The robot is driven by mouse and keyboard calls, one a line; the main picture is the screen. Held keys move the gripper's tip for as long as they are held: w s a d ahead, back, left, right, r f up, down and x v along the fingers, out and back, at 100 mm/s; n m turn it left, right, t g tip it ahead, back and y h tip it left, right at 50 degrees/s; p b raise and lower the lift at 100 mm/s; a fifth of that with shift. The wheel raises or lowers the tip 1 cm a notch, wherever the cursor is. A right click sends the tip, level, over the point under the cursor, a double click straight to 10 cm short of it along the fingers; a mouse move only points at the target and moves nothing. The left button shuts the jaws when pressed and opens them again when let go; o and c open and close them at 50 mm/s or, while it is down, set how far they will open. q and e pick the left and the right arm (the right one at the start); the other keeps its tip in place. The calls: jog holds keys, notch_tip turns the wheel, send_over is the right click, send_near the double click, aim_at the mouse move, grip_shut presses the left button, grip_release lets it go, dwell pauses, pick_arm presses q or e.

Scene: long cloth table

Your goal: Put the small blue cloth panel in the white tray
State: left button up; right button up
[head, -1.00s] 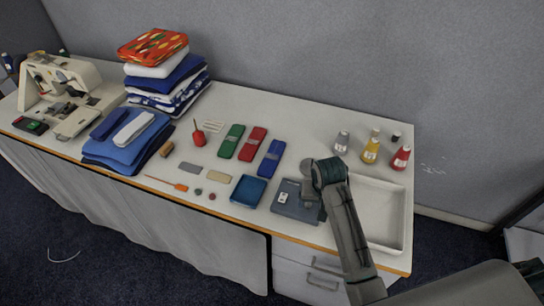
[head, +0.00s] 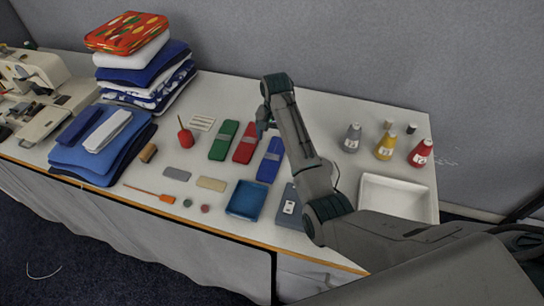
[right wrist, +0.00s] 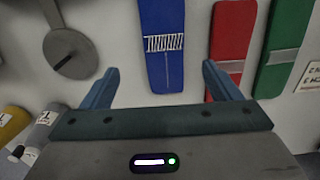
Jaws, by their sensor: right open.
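The small blue cloth panel (head: 269,163) lies flat on the table, to the right of a red panel (head: 245,142) and a green panel (head: 223,140). In the right wrist view the blue panel (right wrist: 162,45) has a white striped band and lies ahead of the jaws, between the finger lines. My right gripper (head: 263,130) is above the panels, near the red and blue ones. Its fingers (right wrist: 160,70) are open and empty. The white tray (head: 398,180) stands empty at the table's right end, its near part hidden by my right arm. My left gripper is out of view.
A blue shallow dish (head: 246,199) and a dark grey device (head: 288,208) stand nearer the front edge. Several bottles, one yellow (head: 385,147), stand behind the tray. A grey round tool (right wrist: 70,50) lies beside the blue panel. Stacked fabrics (head: 150,75) stand at left.

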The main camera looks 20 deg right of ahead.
aim_at(273, 156)
jog(key=f, duration=0.2)
jog(key=f+p, duration=0.1)
jog(key=f, duration=0.1)
jog(key=f+p, duration=0.1)
jog(key=f, duration=0.2)
jog(key=shift+a+f, duration=0.1)
jog(key=shift+a, duration=0.2)
jog(key=shift+w+f, duration=0.2)
jog(key=shift+f, duration=0.3)
jog(key=shift+r, duration=0.1)
jog(key=c, duration=1.1)
